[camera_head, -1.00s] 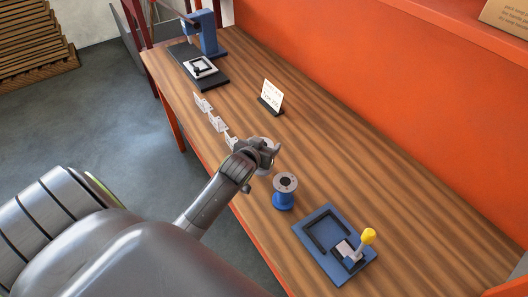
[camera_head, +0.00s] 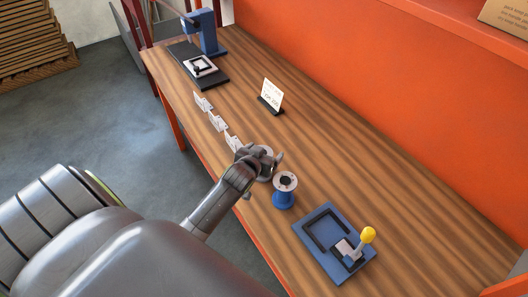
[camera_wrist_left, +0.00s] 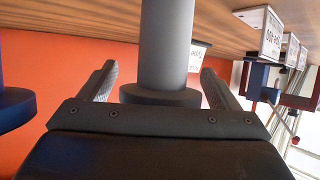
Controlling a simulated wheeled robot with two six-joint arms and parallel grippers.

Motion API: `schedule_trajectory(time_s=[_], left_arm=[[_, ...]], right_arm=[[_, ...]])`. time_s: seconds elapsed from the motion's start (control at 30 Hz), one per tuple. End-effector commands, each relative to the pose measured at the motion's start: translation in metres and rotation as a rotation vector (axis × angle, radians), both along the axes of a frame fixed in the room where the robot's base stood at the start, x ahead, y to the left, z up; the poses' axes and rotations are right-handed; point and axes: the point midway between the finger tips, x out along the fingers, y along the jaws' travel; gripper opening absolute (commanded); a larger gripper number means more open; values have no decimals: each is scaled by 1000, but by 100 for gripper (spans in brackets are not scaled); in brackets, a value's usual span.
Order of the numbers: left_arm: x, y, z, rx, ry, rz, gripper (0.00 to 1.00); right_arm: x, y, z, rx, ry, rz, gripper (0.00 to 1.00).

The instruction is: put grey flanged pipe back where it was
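The grey flanged pipe (camera_head: 266,177) stands on the wooden table near its front edge, partly hidden behind my left gripper (camera_head: 262,160). In the left wrist view the grey pipe (camera_wrist_left: 166,45) rises between the two fingers of my left gripper (camera_wrist_left: 160,75), with its round flange close to the palm. The fingers are apart, with a gap on each side of the pipe, wider on the left. My right gripper is not in view.
A blue flanged pipe (camera_head: 284,199) stands close to the right of the grey one. A blue fixture (camera_head: 318,262) with a yellow-knobbed lever lies further right. Small white cards (camera_head: 217,123) line the front edge to the left. The table's back middle (camera_head: 360,170) is clear.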

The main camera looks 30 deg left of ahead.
Motion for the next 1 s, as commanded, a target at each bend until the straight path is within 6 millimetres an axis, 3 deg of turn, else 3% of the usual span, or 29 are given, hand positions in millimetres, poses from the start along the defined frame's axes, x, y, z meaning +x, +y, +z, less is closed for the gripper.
schedule_trajectory(time_s=[0.23, 0.37, 1.0], left_arm=[[0, 0, 5, 0, -1, 0, 84], [-10, -2, 6, -1, 0, 0, 84], [-94, -18, 48, 0, 0, 1, 84]], right_arm=[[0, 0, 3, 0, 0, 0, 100], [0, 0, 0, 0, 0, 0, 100], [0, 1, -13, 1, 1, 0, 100]])
